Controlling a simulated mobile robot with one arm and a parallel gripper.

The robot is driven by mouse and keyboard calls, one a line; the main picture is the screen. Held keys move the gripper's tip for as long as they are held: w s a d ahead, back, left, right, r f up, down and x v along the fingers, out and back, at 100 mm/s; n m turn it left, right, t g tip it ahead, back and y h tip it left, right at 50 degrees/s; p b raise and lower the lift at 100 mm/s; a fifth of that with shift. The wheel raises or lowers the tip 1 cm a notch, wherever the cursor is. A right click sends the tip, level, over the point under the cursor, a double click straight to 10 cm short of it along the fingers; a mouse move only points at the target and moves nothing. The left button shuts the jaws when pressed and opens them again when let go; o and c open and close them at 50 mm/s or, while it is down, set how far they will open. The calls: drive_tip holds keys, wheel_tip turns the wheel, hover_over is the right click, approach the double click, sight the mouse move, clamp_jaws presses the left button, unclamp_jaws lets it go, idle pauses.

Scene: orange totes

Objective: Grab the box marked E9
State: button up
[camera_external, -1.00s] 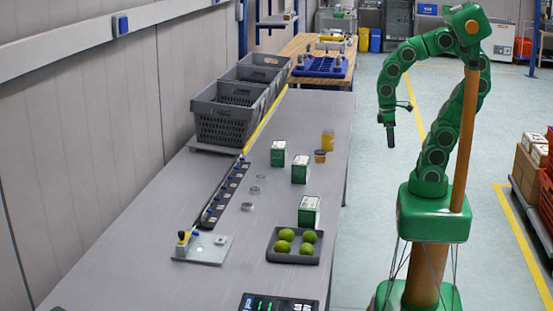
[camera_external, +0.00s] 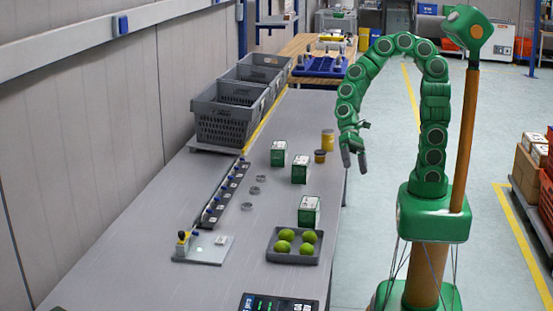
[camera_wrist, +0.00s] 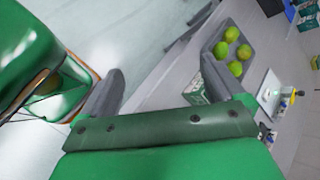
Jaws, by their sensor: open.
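Three green boxes with white tops stand upright on the grey bench in the external view: a far one (camera_external: 278,153), a middle one (camera_external: 299,170) and a near one (camera_external: 309,211) behind the lime tray. Their markings are too small to read, so I cannot tell which is E9. My gripper (camera_external: 354,160) hangs just past the bench's right edge, to the right of the middle box, open and empty. In the wrist view my gripper (camera_wrist: 155,95) has its fingers spread, and a green and white box (camera_wrist: 195,91) shows partly hidden behind one finger.
A grey tray (camera_external: 271,254) holds several limes, also seen in the wrist view. Yellow (camera_external: 327,140) and dark (camera_external: 320,156) containers stand near the bench's right edge. Grey crates (camera_external: 221,124) line the far left. Small rings (camera_external: 247,207) lie on the bench (camera_external: 180,285).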

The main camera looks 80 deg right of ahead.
drive_tip(key=w+a+f+m+t+y, duration=0.1)
drive_tip(key=w+a+f+m+y, duration=0.2)
drive_tip(key=w+a+m, duration=0.3)
drive_tip(key=m+t+y, duration=0.2)
drive_tip(key=m, duration=0.4)
approach(309, 202)
drive_tip(key=a, duration=0.2)
drive_tip(key=shift+f+x, duration=0.2)
drive_tip(key=shift+x, duration=1.9)
drive_tip(key=shift+f+x, duration=0.25)
drive_tip(key=shift+x, duration=1.85)
drive_tip(key=shift+s+d, duration=0.1)
drive_tip(key=c, duration=1.1)
drive_tip(key=shift+r, duration=0.15)
drive_tip(key=shift+c, duration=0.2)
drive_tip(key=shift+r, duration=4.9)
